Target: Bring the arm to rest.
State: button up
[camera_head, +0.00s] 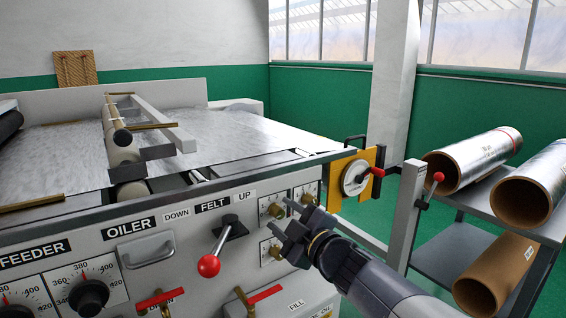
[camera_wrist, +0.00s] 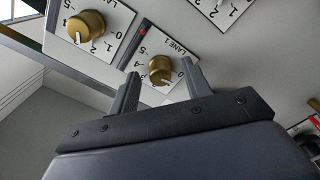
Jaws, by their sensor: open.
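My gripper (camera_head: 289,222) is in front of the machine's front panel, by the small brass knobs to the right of the felt lever. In the wrist view my gripper (camera_wrist: 160,82) has its two fingers apart, with nothing held between them. A brass knob on a dial plate marked LANE 1 (camera_wrist: 160,69) shows beyond and between the fingertips. I cannot tell whether the fingers touch the panel. My arm (camera_head: 365,280) reaches in from the lower right.
A red-balled lever (camera_head: 209,265) sticks out left of my gripper. Another red-knobbed lever (camera_head: 438,177) stands on a grey post to the right. A rack (camera_head: 461,247) with foil rolls (camera_head: 485,158) is at the far right. Green floor shows between machine and rack.

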jog(key=m+p, duration=0.3)
jog(key=m, duration=0.2)
jog(key=shift+r, duration=0.2)
jog(key=m+p, duration=0.4)
jog(key=m, duration=0.1)
jog(key=shift+m, duration=0.3)
jog(key=v, duration=0.6)
jog(key=shift+s+d+f, duration=0.2)
jog(key=shift+s, duration=0.1)
